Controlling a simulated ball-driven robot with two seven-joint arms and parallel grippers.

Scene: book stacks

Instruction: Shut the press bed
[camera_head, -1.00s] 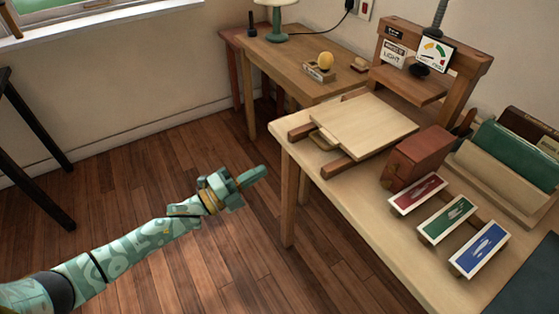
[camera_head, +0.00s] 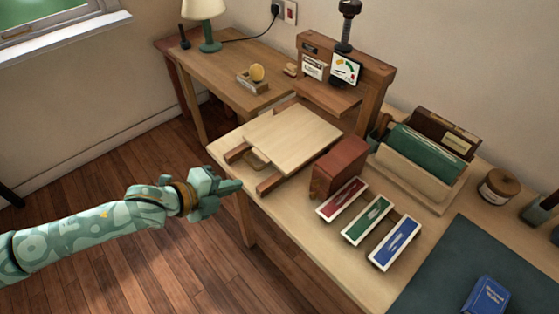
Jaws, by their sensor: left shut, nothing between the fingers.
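The press bed (camera_head: 293,138) is a pale flat board on two dark wooden rails (camera_head: 268,183). It is slid out toward the table's front left edge, in front of the wooden press frame (camera_head: 372,88). A small brass-coloured handle (camera_head: 254,159) shows at its front edge, between the rails. My left gripper (camera_head: 236,186) is shut and empty. It is near the table's front left edge, below and left of the handle in the picture, and apart from it. My right gripper is not in view.
Right of the bed stand a red-brown block (camera_head: 338,167) and red, green and blue trays (camera_head: 368,219). A file rack (camera_head: 412,180), jar (camera_head: 497,186) and dark mat (camera_head: 440,260) lie farther right. A side table with a lamp (camera_head: 206,22) is behind. Floor at left is clear.

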